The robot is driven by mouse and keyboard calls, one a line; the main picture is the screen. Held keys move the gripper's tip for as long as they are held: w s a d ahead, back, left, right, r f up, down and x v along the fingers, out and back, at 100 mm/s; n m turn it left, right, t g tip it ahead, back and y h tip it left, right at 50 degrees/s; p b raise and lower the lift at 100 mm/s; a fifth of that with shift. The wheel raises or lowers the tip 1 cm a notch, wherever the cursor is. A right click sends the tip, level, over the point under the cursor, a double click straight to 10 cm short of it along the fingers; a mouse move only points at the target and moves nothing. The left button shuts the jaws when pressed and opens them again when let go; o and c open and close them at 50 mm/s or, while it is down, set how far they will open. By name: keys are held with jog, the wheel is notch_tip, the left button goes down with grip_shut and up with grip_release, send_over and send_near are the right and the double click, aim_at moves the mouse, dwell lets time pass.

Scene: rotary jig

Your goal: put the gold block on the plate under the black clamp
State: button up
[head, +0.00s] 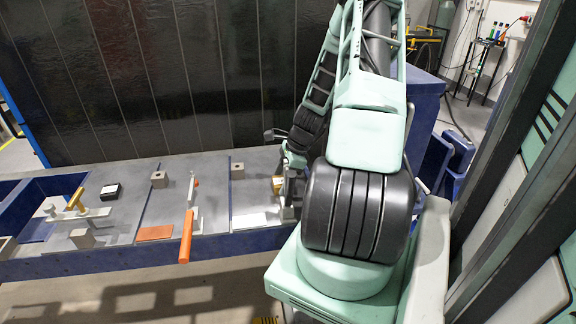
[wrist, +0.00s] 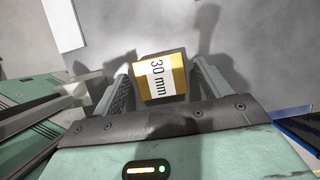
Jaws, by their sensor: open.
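The gold block (head: 277,184) stands on the grey table beside my gripper, which is partly hidden by my arm in the head view. In the wrist view the gold block (wrist: 162,76) shows a white "30 mm" label. My gripper (wrist: 161,68) is open, with one finger on each side of the block; I cannot tell whether either finger touches it. A white plate (head: 249,221) lies on the table left of my gripper in the head view.
An orange-handled clamp (head: 186,236) stands by an orange plate (head: 155,233). A black block (head: 111,191) and a small grey block (head: 159,179) stand at the back. Thin dark strips divide the table.

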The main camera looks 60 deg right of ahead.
jog(key=b+v, duration=0.3)
jog(key=v, duration=0.8)
jog(key=shift+r, duration=0.35)
jog(key=shift+d+r, duration=0.1)
